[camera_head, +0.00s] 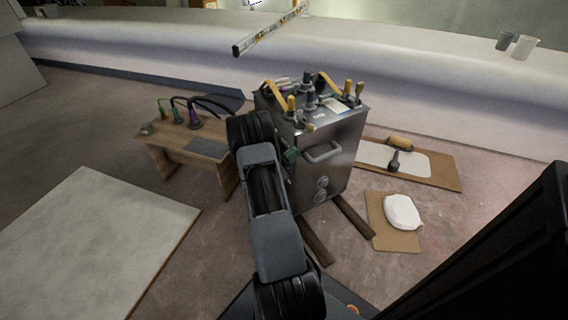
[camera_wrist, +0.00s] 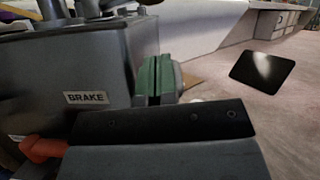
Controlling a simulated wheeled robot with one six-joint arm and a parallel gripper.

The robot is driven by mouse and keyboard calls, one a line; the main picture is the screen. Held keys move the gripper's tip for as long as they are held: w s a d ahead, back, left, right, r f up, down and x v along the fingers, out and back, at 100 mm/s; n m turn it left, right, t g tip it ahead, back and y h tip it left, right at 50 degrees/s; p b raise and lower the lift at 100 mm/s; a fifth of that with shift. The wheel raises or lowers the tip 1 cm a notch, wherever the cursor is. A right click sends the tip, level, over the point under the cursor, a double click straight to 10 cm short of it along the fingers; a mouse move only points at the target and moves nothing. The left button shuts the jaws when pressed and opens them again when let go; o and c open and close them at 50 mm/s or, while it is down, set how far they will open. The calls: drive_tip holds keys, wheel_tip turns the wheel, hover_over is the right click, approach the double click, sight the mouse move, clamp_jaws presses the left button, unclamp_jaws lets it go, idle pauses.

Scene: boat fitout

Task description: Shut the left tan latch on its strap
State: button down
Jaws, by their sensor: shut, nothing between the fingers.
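A grey metal cabinet (camera_head: 330,165) stands on the floor in the middle of the head view. On its top are two tan-yellow strap-like pieces, a left one (camera_head: 276,95) and a right one (camera_head: 327,82). I cannot tell whether the left one is open or closed. My gripper (camera_head: 290,156) is low at the cabinet's left front edge, below the top and apart from the left tan piece. In the wrist view its green fingers (camera_wrist: 156,78) are together with nothing held, beside a dark box face labelled BRAKE (camera_wrist: 87,98). No tan latch can be made out in the wrist view.
A wooden bench (camera_head: 185,150) with green and purple plugs and black hoses stands left of the cabinet. Boards with a yellow roller (camera_head: 399,142) and a white bundle (camera_head: 402,212) lie at right. An orange-red piece (camera_wrist: 42,149) shows in the wrist view.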

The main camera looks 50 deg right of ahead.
drive_tip(key=x, duration=0.3)
drive_tip(key=shift+s+d+b, duration=0.1)
drive_tip(key=shift+b, duration=0.25)
drive_tip(key=shift+d+r, duration=0.15)
drive_tip(key=shift+r, duration=0.35)
drive_tip(key=shift+d+r, duration=0.15)
drive_tip(key=shift+r, duration=0.4)
drive_tip(key=shift+d+r+b, duration=0.35)
drive_tip(key=shift+r+b, duration=0.05)
drive_tip(key=shift+r, duration=0.4)
